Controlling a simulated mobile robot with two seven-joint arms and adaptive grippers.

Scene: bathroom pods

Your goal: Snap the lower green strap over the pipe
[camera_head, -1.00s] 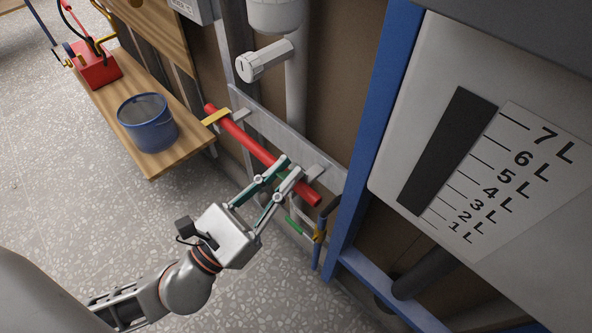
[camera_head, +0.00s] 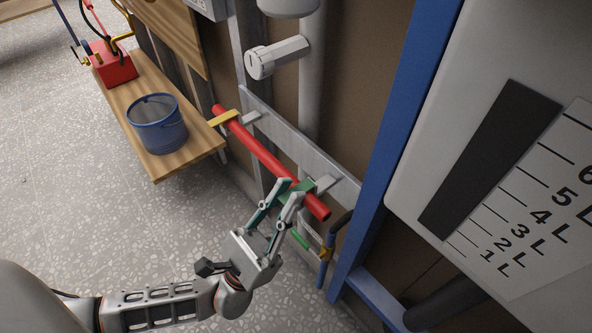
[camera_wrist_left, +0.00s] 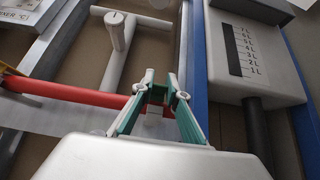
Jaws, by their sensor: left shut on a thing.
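The red pipe (camera_head: 262,153) runs slantwise along the grey wall rail, and also crosses the left wrist view (camera_wrist_left: 85,95). The green strap (camera_head: 299,188) is at the pipe's lower end and appears to lie across it; I cannot tell whether it is latched. My left gripper (camera_head: 289,192) is at the near side of the pipe, shut on the green strap. In the left wrist view the strap (camera_wrist_left: 157,93) sits between the fingertips (camera_wrist_left: 161,88), which partly hide it. A yellow strap (camera_head: 222,118) crosses the pipe's upper end. My right gripper is out of view.
A blue bucket (camera_head: 158,128) and a red box (camera_head: 112,66) stand on a wooden bench (camera_head: 186,158) at left. A blue post (camera_head: 395,140) and a tank with a litre scale stand close on the right. A green-handled valve (camera_head: 301,240) is just below the pipe's lower end.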

